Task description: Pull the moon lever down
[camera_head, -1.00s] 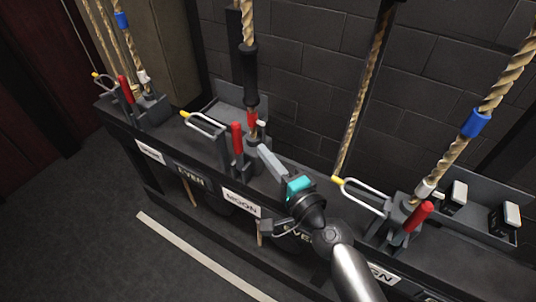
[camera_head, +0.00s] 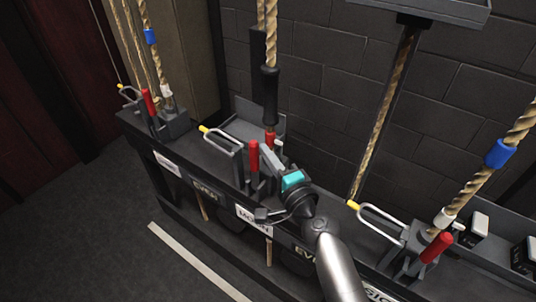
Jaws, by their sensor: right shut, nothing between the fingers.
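The moon lever is a red upright handle (camera_head: 253,157) on a grey rope-lock block, above a white label reading MOON (camera_head: 254,219). It stands upright in the middle of the camera_head view. My right gripper (camera_head: 267,156), with a teal band, comes from the lower right. Its fingers are shut and empty, just right of the red handle. I cannot tell whether they touch it. The gripper partly hides the block's right side. My left gripper is not in view.
Another red lever (camera_head: 149,101) stands at the far left and one (camera_head: 437,247) at the right. Yellow-tipped metal loops (camera_head: 379,216) stick out beside the levers. Ropes (camera_head: 380,135) rise in front of a dark brick wall. The floor in front is clear.

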